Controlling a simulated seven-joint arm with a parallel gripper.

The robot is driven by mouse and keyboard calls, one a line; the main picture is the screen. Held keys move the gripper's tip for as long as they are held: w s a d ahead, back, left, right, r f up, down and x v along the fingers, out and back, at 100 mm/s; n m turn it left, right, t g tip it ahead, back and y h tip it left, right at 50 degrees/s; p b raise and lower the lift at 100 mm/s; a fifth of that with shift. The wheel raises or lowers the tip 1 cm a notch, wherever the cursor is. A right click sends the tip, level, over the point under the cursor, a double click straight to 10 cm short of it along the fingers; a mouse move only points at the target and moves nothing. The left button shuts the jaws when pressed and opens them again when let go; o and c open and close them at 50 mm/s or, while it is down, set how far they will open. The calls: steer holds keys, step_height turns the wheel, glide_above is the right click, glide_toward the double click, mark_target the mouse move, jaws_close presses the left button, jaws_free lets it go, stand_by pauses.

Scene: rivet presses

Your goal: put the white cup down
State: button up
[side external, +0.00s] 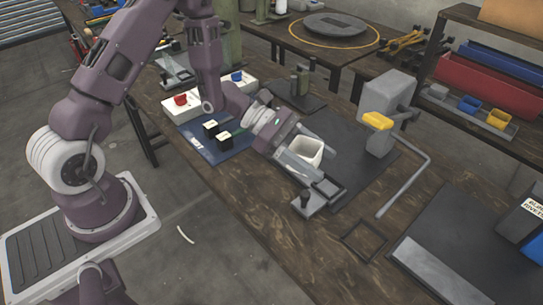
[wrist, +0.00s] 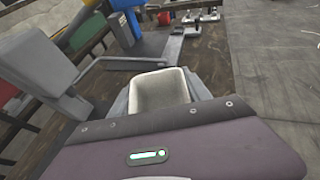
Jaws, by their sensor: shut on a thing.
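The white cup (side external: 307,150) is between the fingers of my gripper (side external: 303,160) in the side external view. My gripper is shut on it, with a grey finger on each side. In the wrist view the white cup (wrist: 161,90) shows its open, squarish mouth, and its inside looks empty. My gripper's fingers (wrist: 161,97) are partly hidden behind its purple housing there. The cup is over the dark mat (side external: 358,150) on the wooden table. I cannot tell whether its base touches anything.
A grey press with a yellow-topped part (side external: 377,121) and a long bent lever (side external: 408,180) stands right of the cup. A small grey fixture (side external: 318,196) sits just in front. A blue mat (side external: 215,143) with black blocks lies left. Bare wood (side external: 270,215) shows at the front.

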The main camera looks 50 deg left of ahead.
steer(key=a+r+n+t+y, duration=0.1)
steer(key=a+r+t, duration=0.1)
steer(key=a, duration=0.5)
steer(key=a+r+n+t+y, duration=0.1)
steer(key=a+n, duration=0.1)
steer(key=a, duration=0.6)
steer(key=shift+s+a+r+n+t, duration=0.25)
steer(key=shift+s+r+n+t, duration=0.05)
steer(key=shift+s+r+t, duration=0.1)
